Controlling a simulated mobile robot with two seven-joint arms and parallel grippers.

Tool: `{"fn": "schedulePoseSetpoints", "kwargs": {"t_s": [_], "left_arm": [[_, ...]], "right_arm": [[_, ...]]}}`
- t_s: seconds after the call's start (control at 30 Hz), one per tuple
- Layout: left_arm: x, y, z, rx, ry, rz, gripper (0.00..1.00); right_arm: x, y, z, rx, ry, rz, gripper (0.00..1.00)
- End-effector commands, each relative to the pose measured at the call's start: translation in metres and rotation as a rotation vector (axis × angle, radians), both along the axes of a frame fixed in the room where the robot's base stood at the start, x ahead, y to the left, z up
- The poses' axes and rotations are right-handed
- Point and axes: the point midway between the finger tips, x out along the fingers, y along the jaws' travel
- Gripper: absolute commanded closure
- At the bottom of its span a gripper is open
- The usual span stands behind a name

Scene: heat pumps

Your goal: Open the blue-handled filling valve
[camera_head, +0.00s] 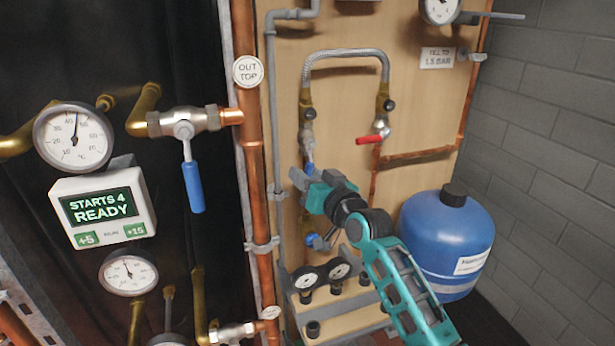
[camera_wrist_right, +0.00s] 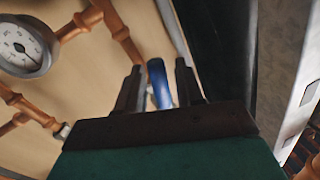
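The filling loop is a braided hose (camera_head: 345,54) arching between two valves on the wooden board. Its left valve (camera_head: 307,135) has a blue handle (camera_head: 309,169) hanging down, partly hidden by my right gripper. My right gripper (camera_head: 300,179) is at that handle. In the right wrist view, the blue handle (camera_wrist_right: 160,84) shows between the two dark fingers (camera_wrist_right: 160,85), with a gap visible on either side, so the gripper is open. I cannot tell how deep the handle sits between the fingertips. My left gripper is not in view.
A red-handled valve (camera_head: 373,138) is right of the blue one. Another blue lever (camera_head: 193,187) hangs at the left. A copper pipe (camera_head: 254,150) runs vertically beside the board. A blue tank (camera_head: 447,236) stands at the right, close to my right arm. Small gauges (camera_head: 306,277) sit below.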

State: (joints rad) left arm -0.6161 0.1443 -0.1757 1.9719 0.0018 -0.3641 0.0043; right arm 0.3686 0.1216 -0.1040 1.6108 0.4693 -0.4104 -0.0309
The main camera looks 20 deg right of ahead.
Motion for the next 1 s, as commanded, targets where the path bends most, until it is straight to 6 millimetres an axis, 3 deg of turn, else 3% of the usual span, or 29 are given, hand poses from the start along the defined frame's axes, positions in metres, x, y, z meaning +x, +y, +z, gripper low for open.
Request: {"fn": "schedulePoseSetpoints", "kwargs": {"t_s": [0.37, 0.77, 1.0], "left_arm": [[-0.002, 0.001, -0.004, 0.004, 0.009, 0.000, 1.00], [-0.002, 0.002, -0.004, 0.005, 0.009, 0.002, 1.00], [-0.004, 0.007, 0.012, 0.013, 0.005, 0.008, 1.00]], "right_arm": [[0.000, 0.000, 0.000, 0.000, 0.000, 0.000, 1.00], [0.000, 0.000, 0.000, -0.004, 0.000, 0.000, 1.00], [0.000, -0.012, 0.003, -0.183, -0.004, 0.000, 1.00]]}}
